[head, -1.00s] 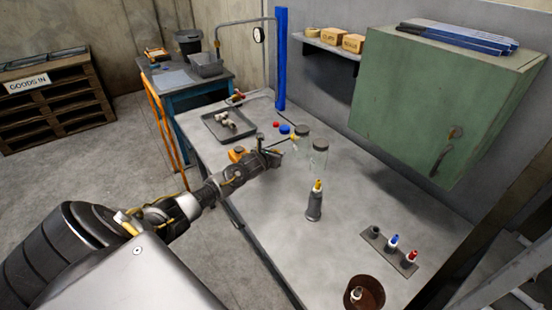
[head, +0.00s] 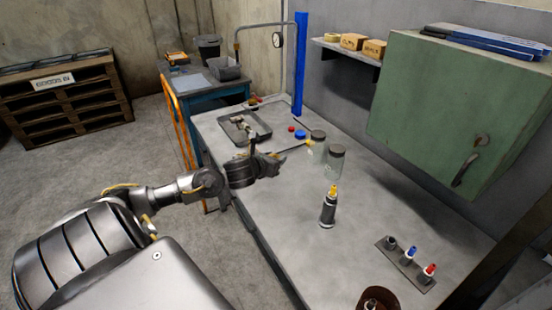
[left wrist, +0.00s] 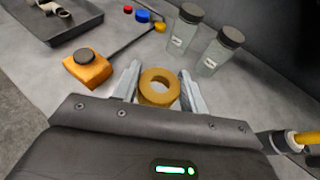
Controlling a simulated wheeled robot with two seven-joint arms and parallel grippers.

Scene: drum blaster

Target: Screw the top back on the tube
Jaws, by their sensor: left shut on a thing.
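A dark grey tube (head: 327,211) with a yellow tip stands upright on the bench. Part of it also shows at the right edge of the left wrist view (left wrist: 288,142). My left gripper (head: 281,158) is over the bench to the left of the jars, apart from the tube. In the left wrist view its two fingers are shut on a yellow-brown ring-shaped thing (left wrist: 147,90) with a hole through its middle; I cannot tell for sure that it is the tube's top. My right gripper is not in view.
Two glass jars (left wrist: 207,61) with dark lids, a grey tray (left wrist: 73,34), a thin rod (left wrist: 134,41) and an orange block (left wrist: 90,70) with a black top are near. A small rack (head: 423,281) and a rusty pot (head: 377,298) stand at the front.

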